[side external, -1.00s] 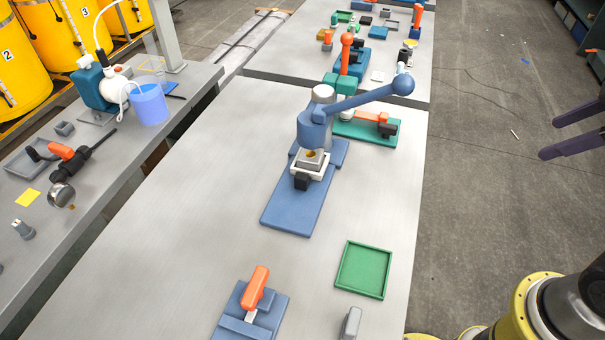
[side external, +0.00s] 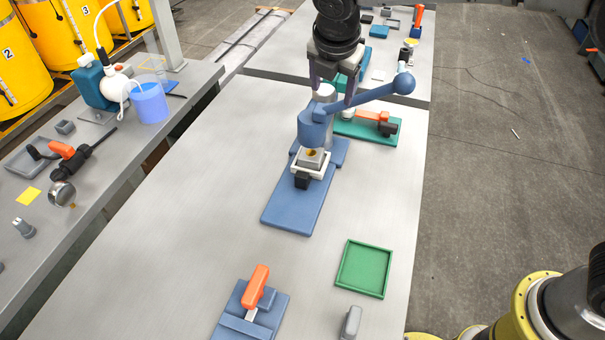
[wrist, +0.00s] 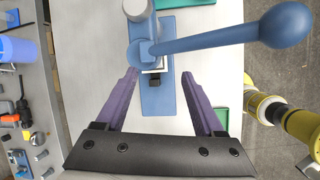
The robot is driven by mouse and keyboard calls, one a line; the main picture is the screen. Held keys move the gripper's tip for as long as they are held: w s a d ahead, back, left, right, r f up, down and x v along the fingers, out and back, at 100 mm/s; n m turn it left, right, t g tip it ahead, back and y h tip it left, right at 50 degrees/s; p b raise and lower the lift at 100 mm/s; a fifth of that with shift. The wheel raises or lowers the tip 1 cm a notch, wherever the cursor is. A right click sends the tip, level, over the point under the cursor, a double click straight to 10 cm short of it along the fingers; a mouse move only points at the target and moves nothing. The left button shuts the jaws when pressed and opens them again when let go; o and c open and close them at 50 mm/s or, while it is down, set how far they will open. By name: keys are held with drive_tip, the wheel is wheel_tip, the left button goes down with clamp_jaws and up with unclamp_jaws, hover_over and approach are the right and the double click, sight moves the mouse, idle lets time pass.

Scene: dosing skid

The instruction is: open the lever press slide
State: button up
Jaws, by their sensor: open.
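The lever press has a blue base plate (side external: 288,208), a blue head (side external: 312,130) and a long blue lever ending in a ball (side external: 404,83). Below the head is a pale slide (side external: 314,165) bearing a grey block with a yellowish spot. A black grip (side external: 302,181) is on its front. My gripper (side external: 334,92) is open, empty and pointing down, above and behind the press head. In the wrist view, the fingers of my gripper (wrist: 159,74) are spread to either side of the black grip (wrist: 155,80); the head and lever hide most of the slide.
A green tray (side external: 363,268) and a blue fixture with an orange handle (side external: 257,287) stand nearer on the table. A green-based device (side external: 368,130) stands close behind the press on the right. The raised lever reaches out to the right. The table left of the press is clear.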

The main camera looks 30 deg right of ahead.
drive_tip(key=a+f+n, duration=0.1)
drive_tip(key=a+f, duration=0.5)
drive_tip(key=f, duration=0.1)
drive_tip(key=n+g, duration=0.1)
approach(302, 175)
drive_tip(key=shift+h, duration=0.3)
drive_tip(key=x, duration=1)
drive_tip(key=shift+w+a+f, duration=0.1)
drive_tip(key=shift+a+f, duration=0.1)
clamp_jaws()
